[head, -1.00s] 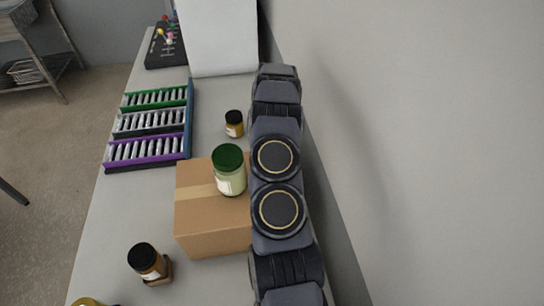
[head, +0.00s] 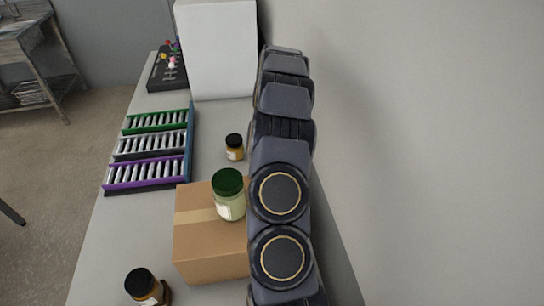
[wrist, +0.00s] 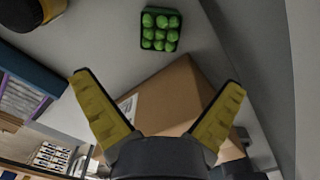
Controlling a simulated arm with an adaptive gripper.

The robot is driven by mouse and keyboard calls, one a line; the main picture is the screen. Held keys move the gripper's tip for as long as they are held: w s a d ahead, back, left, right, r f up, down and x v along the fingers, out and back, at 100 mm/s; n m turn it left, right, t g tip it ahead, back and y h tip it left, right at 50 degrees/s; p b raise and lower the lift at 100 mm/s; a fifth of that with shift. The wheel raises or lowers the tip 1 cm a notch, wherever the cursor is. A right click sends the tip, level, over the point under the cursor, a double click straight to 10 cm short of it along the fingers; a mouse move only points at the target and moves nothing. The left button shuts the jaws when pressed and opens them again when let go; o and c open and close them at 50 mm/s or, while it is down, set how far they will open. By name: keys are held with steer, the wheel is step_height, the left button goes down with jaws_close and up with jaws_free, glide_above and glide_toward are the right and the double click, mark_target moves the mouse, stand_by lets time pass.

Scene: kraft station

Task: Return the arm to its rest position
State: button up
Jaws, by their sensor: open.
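My arm (head: 283,150) stretches along the right side of the bench (head: 215,110), close beside the wall. In the head view its far end is near the white block, and my gripper's fingers cannot be made out there. In the wrist view my gripper (wrist: 159,80) has its two yellow fingers spread wide with nothing between them. A cardboard box (wrist: 172,95) shows behind and between the fingers, apparently below them. I cannot tell whether they touch it.
A green-lidded jar (head: 229,195) stands on a cardboard box (head: 208,250) right beside my arm. Dark-lidded jars (head: 234,147) (head: 143,287), a tube rack (head: 150,145) and a white block (head: 217,50) stand on the bench. A green tray of round items (wrist: 160,30) shows in the wrist view.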

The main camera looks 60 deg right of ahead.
stand_by(0.4)
steer(key=w+a+r+m, duration=0.2)
steer(key=a+r, duration=0.3)
steer(key=a, duration=0.3)
steer(key=w+a+r+m+t+y, duration=0.1)
steer(key=w+a+r+m, duration=0.15)
steer(key=a+r, duration=0.4)
steer(key=w+a+r+m, duration=0.1)
steer(key=a+r+m, duration=0.2)
steer(key=a, duration=0.6)
steer(key=s+a+r+m+g, duration=0.1)
steer(key=s+a+r+m, duration=0.2)
steer(key=s+a, duration=0.6)
steer(key=s+a+m+g, duration=0.1)
steer(key=s+a+m, duration=0.2)
steer(key=s, duration=0.4)
steer(key=s+a+m+h, duration=0.1)
steer(key=s+a+m, duration=0.2)
steer(key=s, duration=0.4)
steer(key=shift+s+a+r+m+g, duration=0.15)
steer(key=shift+s+a+m+g, duration=0.1)
steer(key=shift+s+m+g, duration=0.15)
